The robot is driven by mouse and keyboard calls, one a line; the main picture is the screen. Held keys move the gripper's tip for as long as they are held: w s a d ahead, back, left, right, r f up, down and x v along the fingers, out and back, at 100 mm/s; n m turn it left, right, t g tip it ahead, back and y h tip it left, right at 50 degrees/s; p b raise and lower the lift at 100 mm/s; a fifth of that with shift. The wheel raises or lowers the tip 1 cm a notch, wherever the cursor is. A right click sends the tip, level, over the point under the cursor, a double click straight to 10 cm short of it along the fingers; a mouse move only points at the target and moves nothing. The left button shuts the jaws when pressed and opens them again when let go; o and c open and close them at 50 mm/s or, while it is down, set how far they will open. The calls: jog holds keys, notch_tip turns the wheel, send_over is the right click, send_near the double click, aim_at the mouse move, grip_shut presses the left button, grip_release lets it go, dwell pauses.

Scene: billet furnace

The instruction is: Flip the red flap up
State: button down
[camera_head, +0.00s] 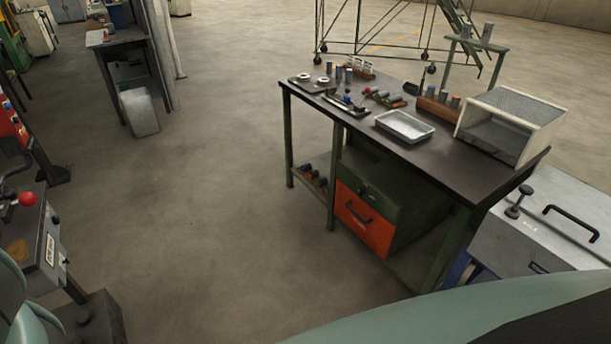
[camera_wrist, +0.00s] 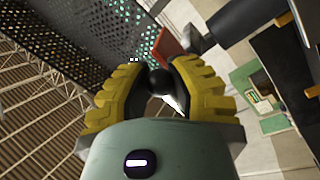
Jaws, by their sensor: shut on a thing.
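In the wrist view, the yellow-padded fingers of my gripper (camera_wrist: 158,77) are closed around a small dark round knob (camera_wrist: 160,82). What the knob is fixed to is mostly hidden by the fingers. A red plate-like piece (camera_wrist: 178,44), perhaps the red flap, shows just beyond the fingertips, beside a dark cylinder (camera_wrist: 245,18). Only part of it is in view, and I cannot tell how it is hinged or whether it joins the knob. My gripper's fingers are not in the head view.
A dark perforated panel (camera_wrist: 85,32) lies close past the left finger. In the head view, a workbench (camera_head: 440,165) holds tools, a tray (camera_head: 404,127) and a mesh-topped box (camera_head: 512,125). A control box with a red knob (camera_head: 27,199) stands at the left. Open floor (camera_head: 200,200) lies between.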

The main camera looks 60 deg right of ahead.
jog(key=shift+s+a+r+n+g+y+b, duration=0.15)
jog(key=shift+r+n+b, duration=0.2)
jog(key=shift+n+b, duration=0.45)
jog(key=shift+d+r+n+g+y+b, duration=0.1)
jog(key=shift+r+n+b, duration=0.25)
jog(key=shift+n, duration=0.7)
jog(key=shift+s+a+r+n+g+y+b, duration=0.15)
jog(key=shift+r+n+b, duration=0.2)
jog(key=shift+n+b, duration=0.45)
jog(key=shift+w+d+n, duration=0.1)
jog(key=shift+n, duration=0.15)
jog(key=c, duration=0.7)
grip_release()
jog(key=shift+v, duration=6.05)
jog(key=shift+w, duration=0.1)
